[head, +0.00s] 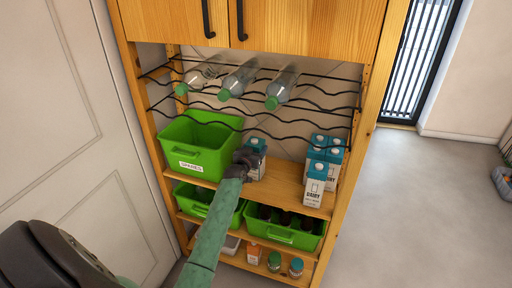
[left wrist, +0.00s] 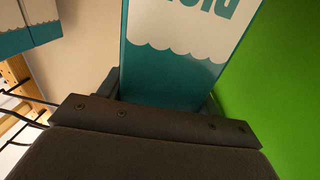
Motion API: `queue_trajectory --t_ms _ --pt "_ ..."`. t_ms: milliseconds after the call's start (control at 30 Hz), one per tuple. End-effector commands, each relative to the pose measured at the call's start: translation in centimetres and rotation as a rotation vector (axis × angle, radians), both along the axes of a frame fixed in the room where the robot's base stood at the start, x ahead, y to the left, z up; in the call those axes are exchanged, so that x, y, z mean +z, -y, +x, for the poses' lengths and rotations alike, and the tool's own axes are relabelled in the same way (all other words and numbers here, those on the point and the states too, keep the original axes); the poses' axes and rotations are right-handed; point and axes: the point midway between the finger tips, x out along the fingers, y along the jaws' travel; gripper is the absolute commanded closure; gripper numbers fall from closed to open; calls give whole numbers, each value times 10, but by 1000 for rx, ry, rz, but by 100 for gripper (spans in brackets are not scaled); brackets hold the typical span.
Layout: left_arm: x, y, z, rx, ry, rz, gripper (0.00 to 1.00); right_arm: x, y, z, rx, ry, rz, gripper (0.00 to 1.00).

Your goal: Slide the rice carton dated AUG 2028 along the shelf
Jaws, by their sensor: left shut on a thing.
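A teal and white carton (head: 257,145) stands on the middle wooden shelf, just right of the upper green bin. My left gripper (head: 243,162) is shut on this carton and hides part of it. In the left wrist view the carton (left wrist: 180,45) rises from between the dark jaws, with a wavy white and teal print. Its lettering is cut off there, and I cannot read any date. Several similar cartons (head: 315,185) stand at the right end of the same shelf; the front one reads DAIRY. My right gripper is not in view.
The upper green bin (head: 205,135) stands close left of the held carton. Bare shelf (head: 283,180) lies between it and the right cartons. Bottles (head: 281,88) lie on a wire rack above. More green bins (head: 285,235) and jars (head: 296,268) are below.

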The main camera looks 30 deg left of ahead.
Motion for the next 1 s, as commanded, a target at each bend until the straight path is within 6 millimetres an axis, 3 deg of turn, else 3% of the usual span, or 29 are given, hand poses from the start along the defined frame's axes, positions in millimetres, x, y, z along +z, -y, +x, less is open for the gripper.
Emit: queue_trajectory --t_ms 1000 --pt "0 10 -40 0 -1 0 97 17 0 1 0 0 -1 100"
